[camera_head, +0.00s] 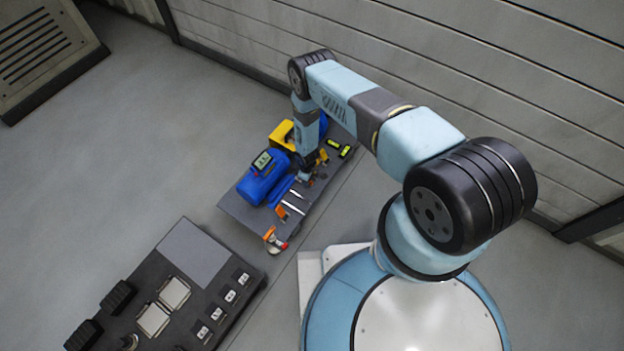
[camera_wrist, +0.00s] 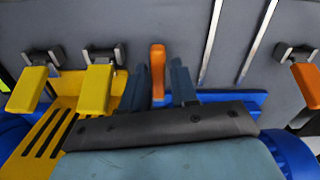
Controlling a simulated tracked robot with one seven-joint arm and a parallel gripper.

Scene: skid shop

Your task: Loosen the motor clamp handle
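An orange handle (camera_wrist: 157,68) stands upright between the two fingers of my gripper (camera_wrist: 160,86) in the wrist view. The fingers are apart, with a narrow gap showing on the handle's right side; I cannot tell whether the left finger touches it. No label shows that this is the motor clamp handle. In the head view my gripper (camera_head: 304,174) is low over the dark skid plate (camera_head: 235,212), beside the blue motor (camera_head: 262,182). The arm hides part of the skid there. Another orange handle (camera_wrist: 306,86) is at the right of the wrist view.
Two yellow handles (camera_wrist: 97,90) on dark brackets are left of my gripper, by a slotted yellow guard (camera_wrist: 40,140). Light strips (camera_head: 293,208) lie on the plate. A dark panel (camera_head: 200,250) stands nearby.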

